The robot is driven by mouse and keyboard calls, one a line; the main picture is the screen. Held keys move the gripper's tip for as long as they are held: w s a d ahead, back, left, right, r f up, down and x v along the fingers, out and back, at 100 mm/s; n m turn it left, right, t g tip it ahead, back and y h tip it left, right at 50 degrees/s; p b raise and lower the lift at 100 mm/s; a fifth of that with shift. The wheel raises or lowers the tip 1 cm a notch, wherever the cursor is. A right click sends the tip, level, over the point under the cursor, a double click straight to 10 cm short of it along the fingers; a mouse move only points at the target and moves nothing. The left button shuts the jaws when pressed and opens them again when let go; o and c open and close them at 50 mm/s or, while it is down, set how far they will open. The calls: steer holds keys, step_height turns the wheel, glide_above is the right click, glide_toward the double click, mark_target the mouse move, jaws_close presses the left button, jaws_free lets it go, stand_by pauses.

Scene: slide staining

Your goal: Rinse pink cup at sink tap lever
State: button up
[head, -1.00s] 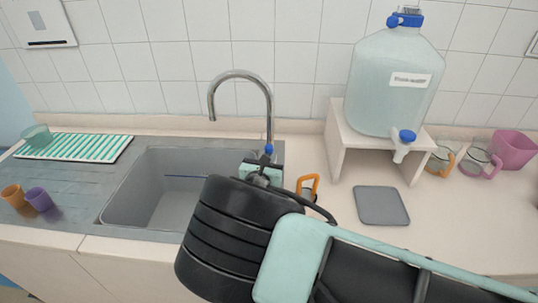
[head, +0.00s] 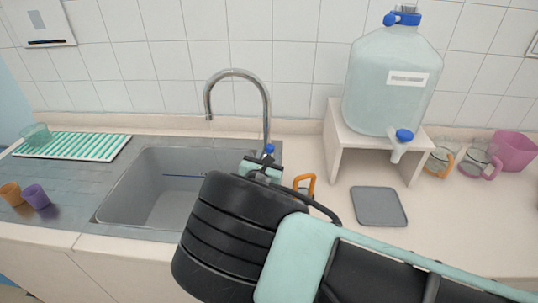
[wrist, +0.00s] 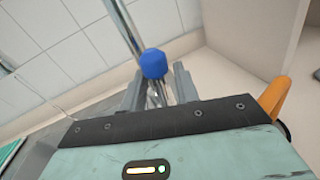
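The tap (head: 240,75) arches over the grey sink (head: 165,215); no water shows at its spout. Its lever has a blue knob (head: 269,149), which also shows in the wrist view (wrist: 153,64). My gripper (wrist: 158,85) is at the lever, its two fingers apart on either side of the lever's stem, with some gap visible. In the head view my gripper (head: 262,168) is partly hidden by my arm. A pink cup (head: 514,150) stands at the far right of the counter, away from my gripper.
A water jug (head: 390,80) stands on a raised stand (head: 340,150). Glass mugs with an orange handle (head: 440,158) and a pink handle (head: 480,160) are beside it. A grey mat (head: 379,206) lies in front. Orange (head: 11,193) and purple (head: 35,196) cups and a striped rack (head: 75,146) are left.

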steer(key=p+v, duration=0.3)
steer(key=v, duration=1.4)
steer(key=shift+s, duration=0.15)
